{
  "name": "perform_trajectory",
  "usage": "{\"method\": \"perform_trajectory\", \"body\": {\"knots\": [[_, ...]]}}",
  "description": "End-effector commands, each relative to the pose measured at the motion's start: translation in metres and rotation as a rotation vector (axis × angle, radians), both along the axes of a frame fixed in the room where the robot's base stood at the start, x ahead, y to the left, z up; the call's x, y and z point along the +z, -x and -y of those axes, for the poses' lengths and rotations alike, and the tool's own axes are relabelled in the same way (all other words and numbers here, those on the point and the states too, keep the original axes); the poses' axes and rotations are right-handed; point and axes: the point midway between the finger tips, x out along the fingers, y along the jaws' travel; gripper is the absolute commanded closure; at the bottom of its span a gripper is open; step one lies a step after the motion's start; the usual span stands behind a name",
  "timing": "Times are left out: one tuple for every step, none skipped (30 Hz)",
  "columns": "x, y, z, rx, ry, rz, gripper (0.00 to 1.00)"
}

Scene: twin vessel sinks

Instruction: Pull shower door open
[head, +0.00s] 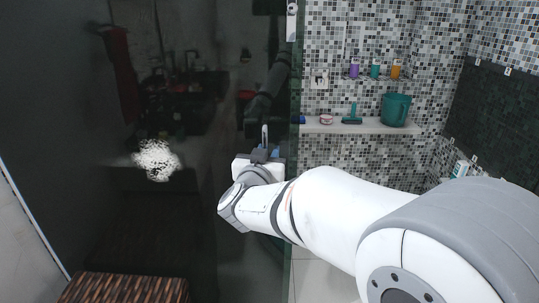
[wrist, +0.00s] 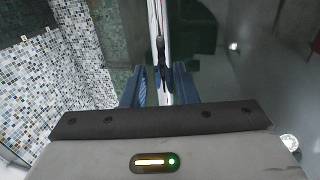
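The shower door is a dark, reflective glass panel (head: 215,210) filling the left half of the head view, with its greenish edge near the middle. A slim upright handle (head: 265,136) shows on it close to that edge. My gripper (head: 263,154) is at the handle, partly hidden by my own wrist. In the wrist view, the two blue fingers of my gripper (wrist: 160,88) stand apart, one on each side of the dark upright handle (wrist: 161,62). A gap appears to remain between fingers and handle; contact cannot be made out.
Right of the door edge is a mosaic-tiled wall (head: 340,165) with a ledge (head: 350,128) holding a teal bucket (head: 395,109) and small items. Bottles (head: 375,71) stand on a shelf above. A brown striped bench-like surface (head: 125,289) shows at lower left.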

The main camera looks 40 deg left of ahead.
Motion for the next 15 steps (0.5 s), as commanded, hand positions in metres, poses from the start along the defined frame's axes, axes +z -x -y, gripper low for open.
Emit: {"method": "perform_trajectory", "body": {"knots": [[0.000, 0.000, 0.000, 0.000, 0.000, -0.001, 0.69], [0.000, 0.000, 0.000, 0.000, 0.000, -0.001, 0.67], [0.000, 0.000, 0.000, 0.001, 0.000, -0.001, 0.67], [-0.001, 0.000, 0.000, 0.001, 0.000, -0.001, 0.67], [-0.001, 0.000, 0.000, 0.001, 0.000, -0.001, 0.67], [-0.001, 0.000, 0.000, 0.001, 0.000, -0.001, 0.67], [-0.001, 0.000, 0.000, 0.001, 0.001, -0.002, 0.67], [-0.001, 0.001, 0.000, 0.001, 0.001, -0.002, 0.67], [-0.001, 0.001, 0.000, 0.001, 0.001, -0.002, 0.67], [-0.001, 0.003, 0.001, 0.002, 0.001, -0.002, 0.67], [-0.001, 0.005, 0.001, 0.002, 0.001, -0.002, 0.67], [-0.001, 0.009, 0.003, 0.003, 0.001, -0.002, 0.67], [-0.001, 0.013, 0.004, 0.004, 0.000, -0.001, 0.67], [-0.001, 0.017, 0.006, 0.004, 0.000, 0.000, 0.67], [-0.001, 0.023, 0.009, 0.004, 0.000, 0.000, 0.67]]}}
